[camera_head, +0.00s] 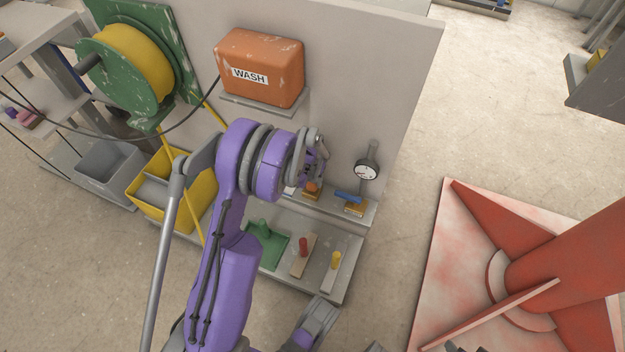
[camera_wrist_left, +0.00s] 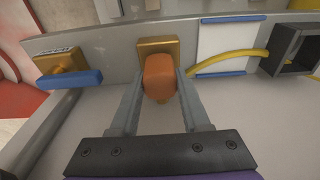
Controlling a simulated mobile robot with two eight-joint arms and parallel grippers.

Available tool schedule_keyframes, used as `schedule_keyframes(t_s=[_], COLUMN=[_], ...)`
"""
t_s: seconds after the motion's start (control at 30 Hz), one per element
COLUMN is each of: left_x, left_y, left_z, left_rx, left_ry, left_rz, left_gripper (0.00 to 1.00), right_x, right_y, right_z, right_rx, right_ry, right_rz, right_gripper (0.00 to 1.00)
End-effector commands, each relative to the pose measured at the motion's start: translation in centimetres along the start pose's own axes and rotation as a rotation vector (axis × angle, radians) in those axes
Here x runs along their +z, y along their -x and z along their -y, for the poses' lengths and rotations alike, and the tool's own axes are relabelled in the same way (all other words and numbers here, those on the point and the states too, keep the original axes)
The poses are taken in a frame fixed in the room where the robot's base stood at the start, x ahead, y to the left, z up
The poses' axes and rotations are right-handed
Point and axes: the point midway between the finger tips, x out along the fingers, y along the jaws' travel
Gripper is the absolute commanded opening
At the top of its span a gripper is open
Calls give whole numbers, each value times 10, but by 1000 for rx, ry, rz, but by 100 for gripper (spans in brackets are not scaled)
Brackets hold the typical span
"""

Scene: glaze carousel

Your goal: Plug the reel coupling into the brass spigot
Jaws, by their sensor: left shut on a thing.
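The reel coupling looks like a rounded orange block (camera_wrist_left: 159,78) in the left wrist view. My left gripper (camera_wrist_left: 161,72) is shut on it, one finger on each side. Directly beyond it is a square brass plate (camera_wrist_left: 157,44), where the brass spigot appears to be; the coupling hides its middle, so I cannot tell whether they are joined. A yellow hose (camera_wrist_left: 230,65) runs from the right to behind the right finger. In the head view, the orange coupling (camera_head: 312,186) shows just below my left wrist, at the grey panel.
A brass valve with a blue lever (camera_wrist_left: 68,79) is left of the plate; a dark square bracket (camera_wrist_left: 290,50) is at right. The head view shows a green reel with yellow hose (camera_head: 130,60), an orange WASH box (camera_head: 262,68), a gauge (camera_head: 367,170) and red-tipped and yellow-tipped levers below (camera_head: 303,245).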

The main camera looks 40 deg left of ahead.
Motion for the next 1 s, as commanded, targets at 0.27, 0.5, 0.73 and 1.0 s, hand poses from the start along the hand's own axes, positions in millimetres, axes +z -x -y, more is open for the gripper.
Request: schedule_keyframes(t_s=[0.27,0.5,0.73,1.0], left_x=[0,0,1,1], left_y=[0,-4,-9,-12], left_z=[0,0,0,0], left_rx=[0,0,0,0], left_ry=[0,0,0,0], left_rz=[0,0,0,0], left_gripper=[0,0,0,59], right_x=[0,1,2,2], right_y=[0,-4,-8,-10], right_z=[0,0,0,0], right_rx=[0,0,0,0], right_ry=[0,0,0,0], right_rz=[0,1,2,3], right_gripper=[50,50,50,50])
